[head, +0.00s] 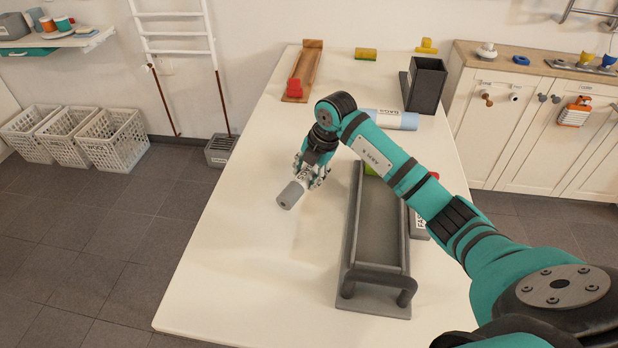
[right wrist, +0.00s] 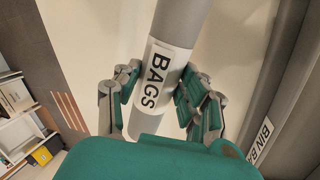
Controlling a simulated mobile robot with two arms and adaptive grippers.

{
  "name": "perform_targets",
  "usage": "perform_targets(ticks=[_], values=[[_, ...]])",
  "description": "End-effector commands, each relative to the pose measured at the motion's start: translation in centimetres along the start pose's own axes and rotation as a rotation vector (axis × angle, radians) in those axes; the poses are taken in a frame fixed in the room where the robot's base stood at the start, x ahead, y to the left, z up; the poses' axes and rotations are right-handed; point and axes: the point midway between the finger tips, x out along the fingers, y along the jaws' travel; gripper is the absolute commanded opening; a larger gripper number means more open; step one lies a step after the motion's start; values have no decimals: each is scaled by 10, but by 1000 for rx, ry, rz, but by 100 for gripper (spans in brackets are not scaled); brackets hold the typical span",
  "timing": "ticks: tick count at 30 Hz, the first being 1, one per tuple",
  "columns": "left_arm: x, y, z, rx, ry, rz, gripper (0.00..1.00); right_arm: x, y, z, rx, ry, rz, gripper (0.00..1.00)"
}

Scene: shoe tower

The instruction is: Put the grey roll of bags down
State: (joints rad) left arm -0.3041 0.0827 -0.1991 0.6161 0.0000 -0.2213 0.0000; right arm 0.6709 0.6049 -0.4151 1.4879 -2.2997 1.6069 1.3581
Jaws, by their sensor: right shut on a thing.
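The grey roll of bags (head: 290,194) is a grey cylinder with a white label. My right gripper (head: 314,172) is shut on it over the left middle of the white table (head: 240,240). In the right wrist view the roll (right wrist: 180,25) runs between the fingers of the gripper (right wrist: 155,95), and its label reads "BAGS". In the head view the roll is tilted, its near end toward the lower left. I cannot tell whether it touches the table top. My left gripper is not in view.
A grey tray with a handle (head: 375,275) stands right of the roll. A blue roll (head: 395,120) lies behind my arm, near a dark box (head: 427,85). A wooden board with a red item (head: 304,70) is at the back left. The table's front left is clear.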

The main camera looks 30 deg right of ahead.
Motion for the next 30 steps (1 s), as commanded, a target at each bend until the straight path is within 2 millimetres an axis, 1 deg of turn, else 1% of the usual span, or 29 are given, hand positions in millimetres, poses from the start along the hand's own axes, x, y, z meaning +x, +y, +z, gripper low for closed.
perform_targets(ticks=[3,6,12,16,17,18,21,22,30], values=[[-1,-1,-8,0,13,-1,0,18,-6,-1,1,3,-3,0],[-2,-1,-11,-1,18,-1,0,26,-8,0,0,1,0,0],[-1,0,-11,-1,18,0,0,26,-8,0,-1,0,1,0],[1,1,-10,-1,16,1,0,29,-10,0,0,0,0,0],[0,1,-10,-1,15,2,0,29,-10,0,0,0,0,43],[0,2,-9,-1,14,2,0,29,-9,0,0,0,0,49],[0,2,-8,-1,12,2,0,29,-10,0,0,0,-1,62],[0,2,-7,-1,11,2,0,29,-9,0,-1,0,-1,64],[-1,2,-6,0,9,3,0,27,-9,0,-1,0,0,64]])
